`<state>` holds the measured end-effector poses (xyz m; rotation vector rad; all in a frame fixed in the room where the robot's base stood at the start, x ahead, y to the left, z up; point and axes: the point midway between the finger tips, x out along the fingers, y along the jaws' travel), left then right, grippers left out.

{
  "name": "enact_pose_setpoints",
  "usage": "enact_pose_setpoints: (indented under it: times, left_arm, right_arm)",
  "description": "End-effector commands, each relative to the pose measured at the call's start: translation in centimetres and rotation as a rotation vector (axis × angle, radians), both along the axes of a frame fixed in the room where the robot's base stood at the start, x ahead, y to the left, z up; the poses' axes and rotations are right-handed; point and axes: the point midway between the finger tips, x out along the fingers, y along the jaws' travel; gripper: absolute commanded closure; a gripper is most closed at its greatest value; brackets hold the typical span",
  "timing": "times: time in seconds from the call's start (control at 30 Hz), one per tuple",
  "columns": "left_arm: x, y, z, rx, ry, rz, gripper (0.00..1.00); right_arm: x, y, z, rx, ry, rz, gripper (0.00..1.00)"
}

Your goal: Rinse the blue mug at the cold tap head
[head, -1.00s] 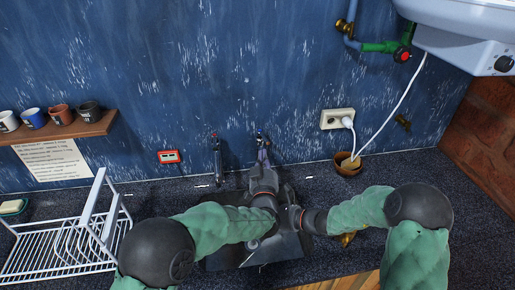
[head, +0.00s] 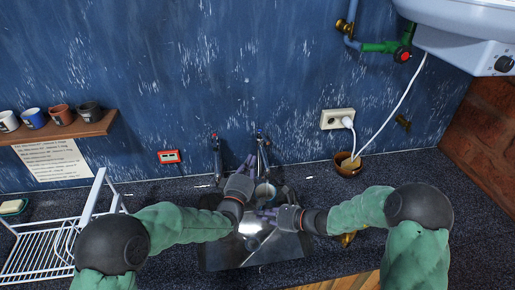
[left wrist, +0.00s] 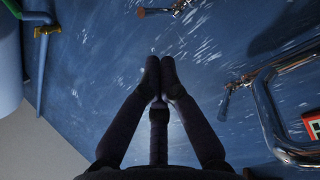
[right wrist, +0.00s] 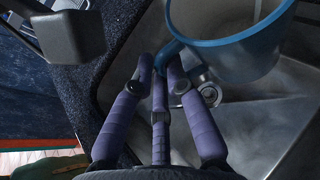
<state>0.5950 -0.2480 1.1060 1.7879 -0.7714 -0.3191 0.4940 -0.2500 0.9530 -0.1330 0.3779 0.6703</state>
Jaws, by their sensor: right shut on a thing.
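The blue mug (head: 264,194) is held over the sink (head: 225,255), below the spout of the right-hand tap (head: 262,148). In the right wrist view, my right gripper (right wrist: 160,68) is shut on the blue mug (right wrist: 232,52) at its handle side; its grey inside shows. In the head view, my right gripper (head: 266,212) is just below the mug. My left gripper (head: 251,160) is beside the right-hand tap. In the left wrist view (left wrist: 160,75) its fingertips are together with nothing between them. The left-hand tap (head: 216,155) has a red mark on top.
A white dish rack (head: 60,245) stands left of the sink. A shelf (head: 75,133) with several mugs hangs on the left wall. The right counter is mostly clear.

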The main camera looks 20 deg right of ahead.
Motion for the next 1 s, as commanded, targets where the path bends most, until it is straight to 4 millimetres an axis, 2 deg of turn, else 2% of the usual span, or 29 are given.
enact_pose_setpoints:
  times: [0.3, 0.57, 0.77, 1.0]
  left_arm:
    - [-0.3, 1.5, -1.1, -0.254, 0.254, -0.139, 1.00]
    - [-0.5, 1.8, -1.6, -0.341, 0.354, -0.189, 1.00]
    - [0.5, 0.7, -1.4, -0.349, 0.363, -0.194, 1.00]
    - [3.0, -2.2, -0.9, -0.349, 0.361, -0.194, 1.00]
  right_arm:
    - [0.1, 0.0, 0.1, 0.000, -0.003, 0.000, 1.00]
    - [0.1, 0.0, 0.1, 0.000, -0.003, 0.000, 1.00]
    - [0.1, 0.0, 0.1, 0.000, -0.003, 0.000, 1.00]
    - [0.1, 0.0, 0.1, 0.000, -0.003, 0.000, 1.00]
